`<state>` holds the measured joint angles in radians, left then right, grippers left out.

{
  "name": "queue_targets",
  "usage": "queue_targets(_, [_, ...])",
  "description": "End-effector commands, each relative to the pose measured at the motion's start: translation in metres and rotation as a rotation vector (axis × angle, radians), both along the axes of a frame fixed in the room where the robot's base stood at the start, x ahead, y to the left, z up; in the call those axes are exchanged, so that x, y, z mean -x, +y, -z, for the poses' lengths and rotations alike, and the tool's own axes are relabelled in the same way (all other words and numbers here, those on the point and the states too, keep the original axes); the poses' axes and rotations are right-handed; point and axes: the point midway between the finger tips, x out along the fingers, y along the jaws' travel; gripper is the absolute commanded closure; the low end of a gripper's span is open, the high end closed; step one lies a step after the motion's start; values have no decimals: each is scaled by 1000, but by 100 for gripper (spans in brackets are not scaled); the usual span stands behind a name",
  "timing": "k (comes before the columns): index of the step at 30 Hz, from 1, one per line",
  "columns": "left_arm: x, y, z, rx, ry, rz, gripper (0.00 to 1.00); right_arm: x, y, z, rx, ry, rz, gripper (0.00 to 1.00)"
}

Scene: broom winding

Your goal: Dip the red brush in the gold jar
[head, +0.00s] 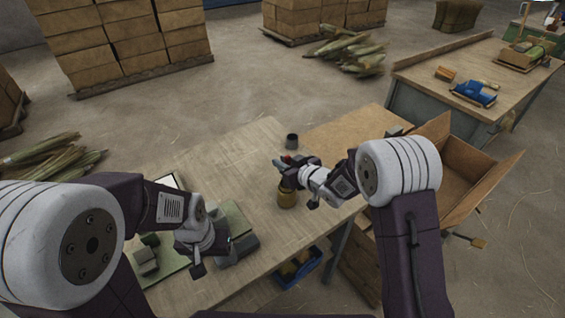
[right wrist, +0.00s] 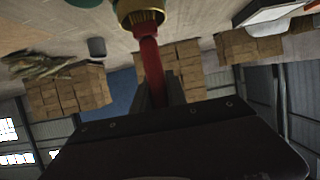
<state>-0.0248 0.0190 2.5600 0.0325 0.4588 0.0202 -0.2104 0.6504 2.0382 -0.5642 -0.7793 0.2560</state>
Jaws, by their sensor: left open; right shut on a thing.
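The gold jar (head: 287,199) stands on the wooden table, just below my right gripper (head: 284,170). My right gripper is shut on the red brush, whose red handle (right wrist: 152,65) runs away from the fingers in the right wrist view. The far end of the brush meets a gold rim (right wrist: 140,12) at the top of that view, which looks like the jar's mouth. I cannot tell how deep the tip is. A small red part of the brush (head: 285,159) shows in the head view. My left gripper (head: 215,260) is open over the green mat, away from the jar.
A dark cup (head: 292,141) stands behind the gold jar. Grey blocks (head: 145,262) lie on the green mat (head: 172,274) at the left. An open cardboard box (head: 480,200) stands at the right. A blue bin (head: 298,268) is below the table's front edge.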

Motion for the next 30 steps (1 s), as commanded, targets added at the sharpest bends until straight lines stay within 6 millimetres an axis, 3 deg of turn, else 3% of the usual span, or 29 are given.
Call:
queue_targets(16, [0, 0, -3, 0, 0, 0, 27, 1, 0, -2, 2, 5, 0, 100])
queue_targets(30, [0, 0, -44, 0, 0, 0, 27, 0, 0, -50, 1, 2, 0, 100])
